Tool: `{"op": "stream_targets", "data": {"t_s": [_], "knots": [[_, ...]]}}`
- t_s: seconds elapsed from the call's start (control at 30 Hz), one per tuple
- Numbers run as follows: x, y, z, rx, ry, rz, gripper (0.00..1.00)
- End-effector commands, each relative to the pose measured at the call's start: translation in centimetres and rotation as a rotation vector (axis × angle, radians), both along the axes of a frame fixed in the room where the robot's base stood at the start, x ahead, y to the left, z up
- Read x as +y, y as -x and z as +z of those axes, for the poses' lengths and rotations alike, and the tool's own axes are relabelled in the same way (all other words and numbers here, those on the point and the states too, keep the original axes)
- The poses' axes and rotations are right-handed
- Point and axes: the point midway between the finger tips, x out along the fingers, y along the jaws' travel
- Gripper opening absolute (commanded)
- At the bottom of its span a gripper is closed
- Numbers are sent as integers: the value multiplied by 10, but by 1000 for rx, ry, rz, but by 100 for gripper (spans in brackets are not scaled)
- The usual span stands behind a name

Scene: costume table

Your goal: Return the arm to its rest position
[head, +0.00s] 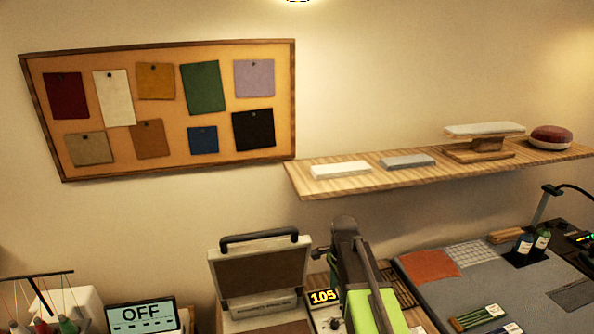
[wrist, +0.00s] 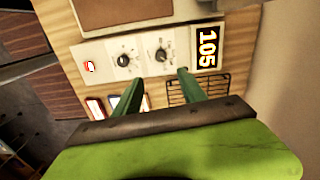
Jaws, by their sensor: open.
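My gripper (wrist: 157,85) shows in the wrist view as two green fingers spread apart, with nothing between them. It points at a pale control panel with two dark knobs (wrist: 142,58) and a display reading 105 (wrist: 207,47). I cannot tell whether the fingertips touch the panel. In the head view my dark and green arm stands at the lower middle, beside the 105 display (head: 323,297). The fingertips are out of sight in the head view.
A press with a raised lid (head: 262,275) stands left of my arm. A sign reading OFF (head: 142,315) and thread spools (head: 68,325) are further left. A grey work mat (head: 450,290) lies right. A wall shelf (head: 350,185) and swatch board (head: 165,105) are above.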

Motion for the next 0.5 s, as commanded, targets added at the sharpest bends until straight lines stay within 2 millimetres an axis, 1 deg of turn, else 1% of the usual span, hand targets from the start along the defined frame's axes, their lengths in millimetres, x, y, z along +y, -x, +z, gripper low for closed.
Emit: {"op": "stream_targets", "data": {"t_s": [0.03,0.07,0.1,0.17,0.27,0.33,0.4,0.47,0.5], "knots": [[0,1,-22,0,0,0,49],[0,4,-30,0,0,0,49],[0,10,-42,0,0,0,49],[0,21,-60,0,0,6,49],[-1,43,-88,-2,-2,111,49],[-1,62,-107,-3,-5,264,49],[-1,77,-115,-4,-7,429,49],[-1,88,-120,-6,-9,578,49],[-1,95,-121,-7,-9,679,49]]}}
